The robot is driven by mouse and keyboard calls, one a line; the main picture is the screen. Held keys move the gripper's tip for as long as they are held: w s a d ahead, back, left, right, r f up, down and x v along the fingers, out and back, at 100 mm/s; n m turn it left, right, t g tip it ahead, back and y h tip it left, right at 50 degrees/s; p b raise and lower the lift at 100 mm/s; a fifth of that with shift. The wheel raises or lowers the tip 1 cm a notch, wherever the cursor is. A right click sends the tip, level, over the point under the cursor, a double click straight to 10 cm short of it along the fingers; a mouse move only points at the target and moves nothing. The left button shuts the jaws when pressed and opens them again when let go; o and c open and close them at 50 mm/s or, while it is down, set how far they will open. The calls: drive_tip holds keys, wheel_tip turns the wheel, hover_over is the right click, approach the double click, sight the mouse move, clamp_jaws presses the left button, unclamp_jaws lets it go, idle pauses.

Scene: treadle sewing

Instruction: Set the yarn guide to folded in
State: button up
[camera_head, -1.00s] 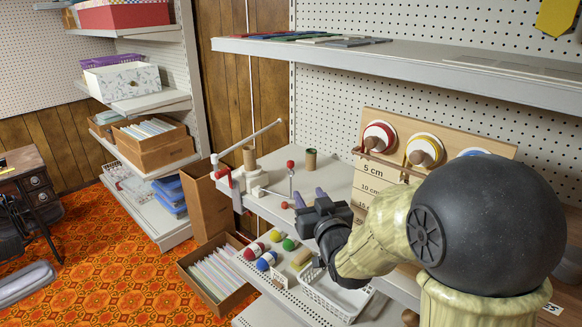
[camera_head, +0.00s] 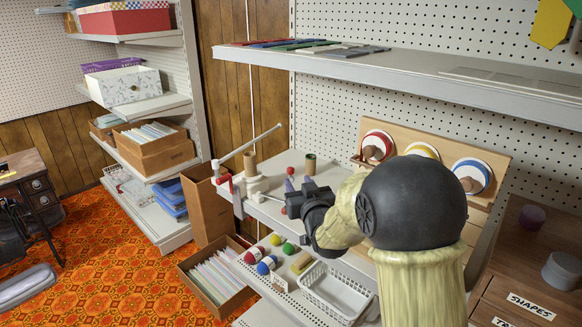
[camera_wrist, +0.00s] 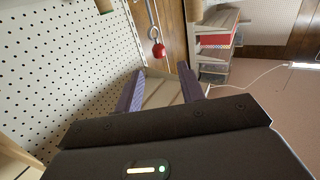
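The yarn winder (camera_head: 249,184) stands at the left end of the middle shelf, white with red parts and a brown cone. Its long pale rod (camera_head: 254,143), which I take for the yarn guide, slants up to the right, away from the winder's body. A small red knob (camera_head: 290,170) is to its right, just behind my fingers. The wrist view shows a metal rod with a ring end (camera_wrist: 154,33) and a red ball (camera_wrist: 159,50) beyond my fingertips. My gripper (camera_head: 297,187) is open, its purple fingers (camera_wrist: 161,72) apart with nothing held between them.
A dark green cylinder (camera_head: 310,164) stands behind my gripper on the shelf. The upper shelf (camera_head: 420,75) hangs above my arm. Below are yarn balls (camera_head: 267,263) and a white basket (camera_head: 337,291). Air above the winder looks free.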

sight(291, 171)
drive_tip(key=p+x, duration=0.1)
drive_tip(key=x, duration=0.7)
drive_tip(key=shift+w+p, duration=0.2)
drive_tip(key=shift+p, duration=0.15)
drive_tip(key=shift+c, duration=0.2)
clamp_jaws()
